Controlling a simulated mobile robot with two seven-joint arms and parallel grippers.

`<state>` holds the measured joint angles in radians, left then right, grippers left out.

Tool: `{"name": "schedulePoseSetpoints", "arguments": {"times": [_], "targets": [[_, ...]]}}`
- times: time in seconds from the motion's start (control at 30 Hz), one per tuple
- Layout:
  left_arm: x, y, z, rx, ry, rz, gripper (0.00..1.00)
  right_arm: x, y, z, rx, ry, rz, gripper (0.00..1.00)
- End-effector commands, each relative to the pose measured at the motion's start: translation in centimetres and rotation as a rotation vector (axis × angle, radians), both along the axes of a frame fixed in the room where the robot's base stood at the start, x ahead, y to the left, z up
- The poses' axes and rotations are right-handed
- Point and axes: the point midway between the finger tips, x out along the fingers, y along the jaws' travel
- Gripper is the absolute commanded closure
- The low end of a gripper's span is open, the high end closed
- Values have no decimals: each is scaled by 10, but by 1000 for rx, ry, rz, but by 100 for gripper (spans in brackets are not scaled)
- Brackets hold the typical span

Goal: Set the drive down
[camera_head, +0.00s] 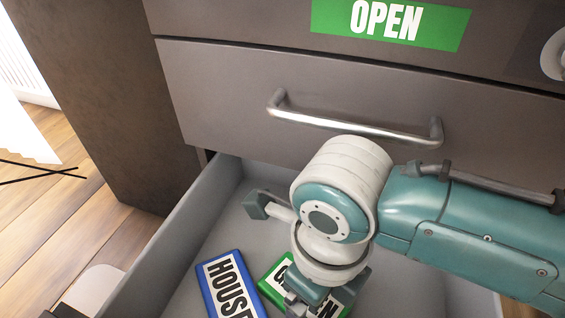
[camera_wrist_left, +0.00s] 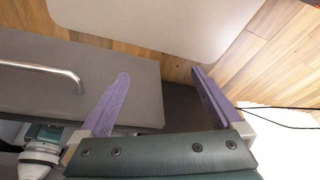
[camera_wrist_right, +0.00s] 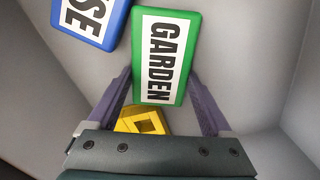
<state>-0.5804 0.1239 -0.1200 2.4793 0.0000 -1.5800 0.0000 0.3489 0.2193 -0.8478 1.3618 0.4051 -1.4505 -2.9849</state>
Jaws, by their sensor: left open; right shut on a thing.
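My right gripper (camera_wrist_right: 160,76) is shut on the green drive (camera_wrist_right: 166,55) marked GARDEN, low inside the open drawer (camera_head: 178,232). In the head view the green drive (camera_head: 275,269) is partly covered by my right wrist; I cannot tell whether it touches the drawer floor. A blue drive (camera_head: 230,288) with HOUSE lettering lies on the drawer floor to its left, and it shows at the top left of the right wrist view (camera_wrist_right: 90,22). My left gripper (camera_wrist_left: 160,80) is open and empty, outside the drawer.
A yellow block (camera_wrist_right: 142,121) sits near my right gripper's palm, partly hidden. A closed drawer front with a metal handle (camera_head: 350,124) is above the open drawer. A green OPEN label (camera_head: 390,22) is higher up. Wood floor (camera_head: 95,225) shows on the left.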

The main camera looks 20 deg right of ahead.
Motion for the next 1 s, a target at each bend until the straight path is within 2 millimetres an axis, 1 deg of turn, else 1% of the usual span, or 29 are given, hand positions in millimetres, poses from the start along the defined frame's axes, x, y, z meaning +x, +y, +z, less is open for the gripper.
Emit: {"name": "schedulePoseSetpoints", "arguments": {"times": [0.1, 0.23, 0.27, 0.4, 0.6, 0.7, 0.77, 0.87, 1.0], "targets": [[0, 0, 2, 2, 0, -2, 0, 0, 0, 2, 1, -2, 0, 83], [0, 0, -1, 1, -1, -2, 0, 0, 0, -2, 1, -1, 0, 83], [0, 0, -1, 1, -1, -2, 0, 0, 0, -2, 1, -1, 0, 15], [0, 0, 0, 1, -1, -1, 0, 0, 0, -1, 1, -1, 0, 0], [0, 0, 0, 0, -2, 0, 0, 0, 0, -1, 1, -1, 0, 0], [0, -1, 4, -3, -2, 1, 0, 0, 0, 4, 1, 0, 0, 0], [0, -1, 11, -4, -1, 3, 0, 1, 0, 13, 2, -3, 1, 0], [1, -2, 27, -7, -2, 5, 0, 1, 0, 34, 2, -3, 2, 0], [1, -2, 50, -9, -2, 6, 0, 1, 0, 69, 1, -3, 2, 0]]}}
